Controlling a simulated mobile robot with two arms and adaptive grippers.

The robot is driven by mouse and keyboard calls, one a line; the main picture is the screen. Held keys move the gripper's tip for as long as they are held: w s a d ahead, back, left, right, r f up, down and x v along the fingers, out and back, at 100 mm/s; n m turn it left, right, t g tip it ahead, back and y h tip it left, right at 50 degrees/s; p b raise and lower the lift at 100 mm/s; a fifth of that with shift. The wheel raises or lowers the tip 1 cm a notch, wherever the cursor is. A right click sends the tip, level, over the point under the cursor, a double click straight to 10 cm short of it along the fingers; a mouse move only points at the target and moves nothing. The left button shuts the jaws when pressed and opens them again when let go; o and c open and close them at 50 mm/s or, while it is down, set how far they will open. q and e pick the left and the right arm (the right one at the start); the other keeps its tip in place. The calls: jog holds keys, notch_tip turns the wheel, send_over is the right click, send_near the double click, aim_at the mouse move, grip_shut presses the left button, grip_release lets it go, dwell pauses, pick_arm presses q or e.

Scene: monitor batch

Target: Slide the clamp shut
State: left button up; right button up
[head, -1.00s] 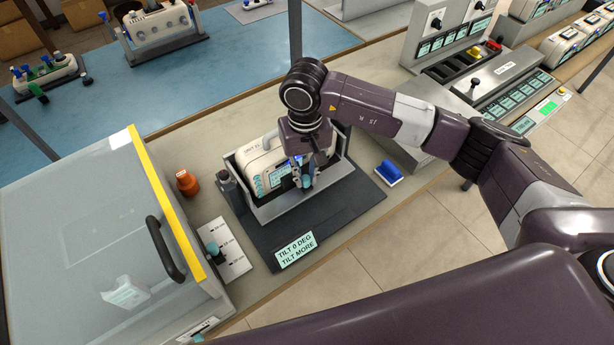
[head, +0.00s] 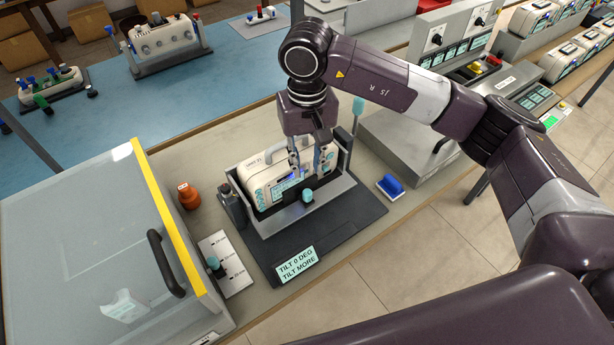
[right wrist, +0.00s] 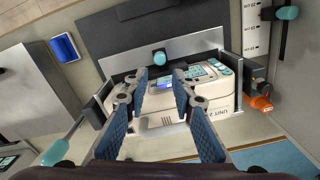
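A white monitor unit (head: 262,188) sits in a grey cradle (head: 277,226) on a dark base plate (head: 340,217); it also shows in the right wrist view (right wrist: 190,104). A teal knob (head: 307,195), probably the clamp's, stands at the cradle's front wall; it shows in the right wrist view (right wrist: 160,57) just beyond my fingertips. I cannot tell the clamp's position. My right gripper (head: 297,174) is over the unit's front, fingers apart and empty; in the right wrist view both fingers (right wrist: 161,74) show with the screen between them. My left gripper is not in view.
A teal-tipped lever (head: 358,104) rises behind the cradle's right end. A sign (head: 297,263) reads "TILT 0 DEG, TILT MORE". A blue brush-like block (head: 390,187) lies right, an orange bottle (head: 188,196) left. A clear-lidded box (head: 90,240) fills the left.

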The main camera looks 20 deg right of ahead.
notch_tip(320, 180, up, 3)
jog(key=shift+f, duration=0.2)
dwell(0.4)
